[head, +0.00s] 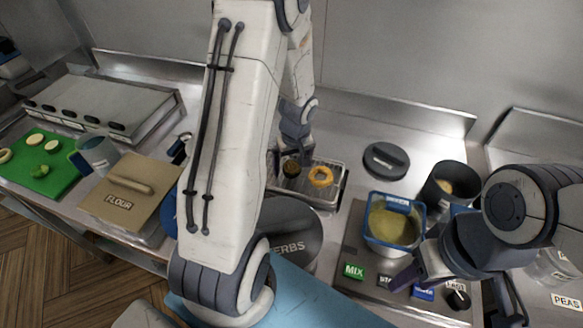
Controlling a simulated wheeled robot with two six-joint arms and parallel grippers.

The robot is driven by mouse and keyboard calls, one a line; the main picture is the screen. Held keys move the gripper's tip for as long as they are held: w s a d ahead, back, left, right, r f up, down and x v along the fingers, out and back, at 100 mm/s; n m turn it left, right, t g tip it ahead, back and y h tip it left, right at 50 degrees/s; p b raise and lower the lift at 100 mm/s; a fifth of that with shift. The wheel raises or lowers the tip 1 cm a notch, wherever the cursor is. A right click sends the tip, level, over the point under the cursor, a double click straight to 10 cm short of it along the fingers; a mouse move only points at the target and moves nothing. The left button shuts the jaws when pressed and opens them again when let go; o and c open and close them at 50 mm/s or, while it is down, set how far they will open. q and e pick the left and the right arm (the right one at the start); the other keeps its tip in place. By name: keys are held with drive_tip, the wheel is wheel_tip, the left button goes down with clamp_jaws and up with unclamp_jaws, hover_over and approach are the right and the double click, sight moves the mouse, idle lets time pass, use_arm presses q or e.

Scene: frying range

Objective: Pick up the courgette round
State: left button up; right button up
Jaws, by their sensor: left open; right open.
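Several pale round slices that look like courgette rounds (52,145) lie on a green board (63,174) at the far left. A small dark, browned round (291,168) and an orange-gold ring (321,177) lie on a metal rack tray (312,196) in the middle. I cannot tell whether the dark one is a courgette round. My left gripper (295,149) is open just above the dark round, with its fingers partly hidden. My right gripper (458,291) is open and empty over the front right, by the button panel.
A blue-rimmed container of yellow batter (391,226) stands right of the tray, with a dark pot (450,184) behind it. A dark round lid (386,160) lies further back. My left arm hides the middle counter.

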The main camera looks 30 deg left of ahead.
sight(294, 166)
use_arm(q)
drive_tip(key=shift+f, duration=0.1)
drive_tip(key=shift+c, duration=0.3)
drive_tip(key=c, duration=1)
drive_tip(key=shift+r, duration=0.5)
drive_tip(key=r, duration=0.3)
drive_tip(key=shift+w+d+r+b, duration=0.15)
drive_tip(key=shift+d+r+b, duration=0.05)
drive_tip(key=shift+d+b, duration=0.2)
drive_tip(key=w+d+r+b, duration=0.1)
drive_tip(key=d+r+b, duration=0.1)
drive_tip(key=d+r, duration=0.4)
drive_tip(key=shift+d+r, duration=0.3)
drive_tip(key=shift+d, duration=2.1)
drive_tip(key=shift+s, duration=0.15)
